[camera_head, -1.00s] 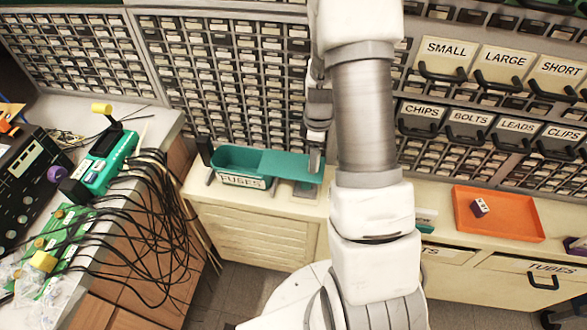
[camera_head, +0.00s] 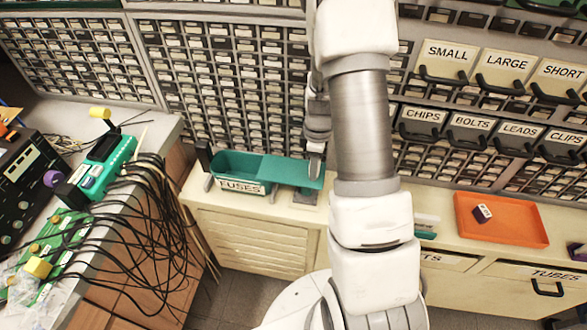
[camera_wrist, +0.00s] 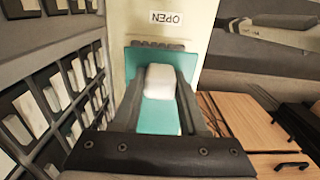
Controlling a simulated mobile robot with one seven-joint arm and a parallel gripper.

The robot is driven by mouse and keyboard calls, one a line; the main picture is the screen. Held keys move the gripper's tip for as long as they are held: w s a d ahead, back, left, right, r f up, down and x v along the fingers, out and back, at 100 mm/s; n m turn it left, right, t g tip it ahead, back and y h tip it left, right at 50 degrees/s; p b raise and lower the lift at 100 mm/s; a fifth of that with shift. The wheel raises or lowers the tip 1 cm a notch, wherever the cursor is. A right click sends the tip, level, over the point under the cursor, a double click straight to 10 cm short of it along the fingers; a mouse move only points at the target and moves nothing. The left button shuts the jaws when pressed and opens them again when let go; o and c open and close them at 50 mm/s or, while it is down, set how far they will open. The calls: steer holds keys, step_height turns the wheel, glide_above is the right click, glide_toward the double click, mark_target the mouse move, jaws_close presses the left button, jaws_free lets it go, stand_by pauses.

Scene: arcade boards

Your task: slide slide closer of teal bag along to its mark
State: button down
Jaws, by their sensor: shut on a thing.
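No bag shows; the teal thing is a rigid open bin (camera_head: 232,164) labelled FUSES on the cream cabinet top. A flat teal cover (camera_head: 287,171) spans its right part and reaches out to the right. My gripper (camera_head: 314,172) is over the cover's right end. In the wrist view my gripper (camera_wrist: 160,100) is shut on a pale, rounded block (camera_wrist: 160,82), which stands on the teal cover (camera_wrist: 155,120). The block appears to be the slide's grip. My arm hides the area right of the cover.
Walls of small drawers (camera_head: 225,80) rise close behind the bin. A dark upright post (camera_head: 204,154) stands at its left end. A bench with black cables (camera_head: 150,210) is on the left. An orange tray (camera_head: 500,228) holding a small dark box is on the right.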

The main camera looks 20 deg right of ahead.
steer(key=shift+w+a, duration=1.35)
steer(key=shift+a, duration=0.65)
steer(key=shift+w+a, duration=1.3)
steer(key=shift+a, duration=0.65)
steer(key=shift+w+a, duration=1.35)
steer(key=shift+a, duration=0.65)
steer(key=shift+w+a, duration=0.15)
steer(key=shift+a, duration=0.05)
steer(key=shift+w+a, duration=0.35)
steer(key=shift+a, duration=0.2)
steer(key=shift+c, duration=1.8)
jaws_free()
step_height(320, 180, up, 7)
steer(key=p, duration=0.4)
glide_above(262, 166)
steer(key=shift+w+a, duration=0.3)
steer(key=shift+a, duration=0.15)
